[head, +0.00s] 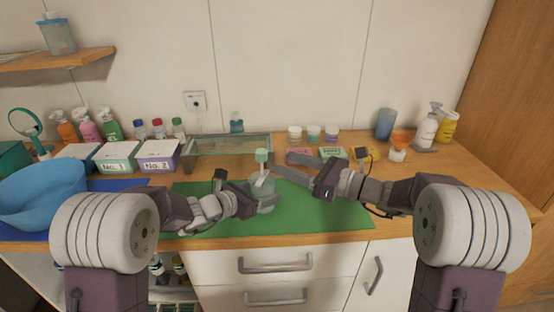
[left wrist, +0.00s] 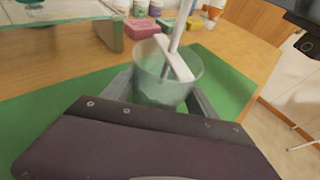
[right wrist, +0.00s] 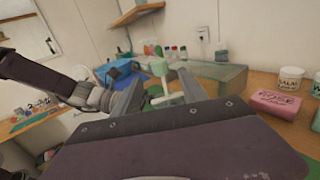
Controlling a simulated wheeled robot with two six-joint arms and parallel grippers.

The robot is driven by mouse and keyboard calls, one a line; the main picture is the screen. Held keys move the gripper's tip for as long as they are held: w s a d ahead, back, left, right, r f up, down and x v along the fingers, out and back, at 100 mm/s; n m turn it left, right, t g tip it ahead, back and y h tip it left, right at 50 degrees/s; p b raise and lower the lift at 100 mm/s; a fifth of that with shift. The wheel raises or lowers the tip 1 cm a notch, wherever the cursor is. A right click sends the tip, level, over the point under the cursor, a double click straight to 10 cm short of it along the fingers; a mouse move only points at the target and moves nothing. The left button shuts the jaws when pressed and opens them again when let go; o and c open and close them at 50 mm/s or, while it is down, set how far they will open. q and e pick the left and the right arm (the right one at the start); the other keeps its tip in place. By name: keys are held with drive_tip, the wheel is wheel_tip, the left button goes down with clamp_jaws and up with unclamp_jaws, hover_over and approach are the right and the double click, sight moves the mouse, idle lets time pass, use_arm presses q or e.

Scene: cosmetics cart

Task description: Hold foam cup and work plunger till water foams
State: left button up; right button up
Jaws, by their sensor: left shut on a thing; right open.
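The foam cup (left wrist: 150,85) is a clear cup on the green mat (head: 310,212). It also shows in the head view (head: 264,200). My left gripper (left wrist: 160,88) is shut on the cup, with one finger on each side. The plunger (head: 262,160) has a pale green knob on top, and its white crossbar (left wrist: 176,60) shows at the cup's mouth in the left wrist view. My right gripper (head: 290,172) is open and points left toward the plunger. In the right wrist view the plunger's knob (right wrist: 160,68) appears between the fingers, apart from them.
A glass tray (head: 200,147) stands behind the mat. Pink and green soap boxes (head: 299,156) and several jars (head: 313,134) stand behind my right gripper. A blue bowl (head: 40,195) and numbered boxes (head: 115,157) are at left. The mat's right part is clear.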

sight(261, 155)
drive_tip(key=x, duration=1.2)
clamp_jaws()
idle(0.5)
idle(0.5)
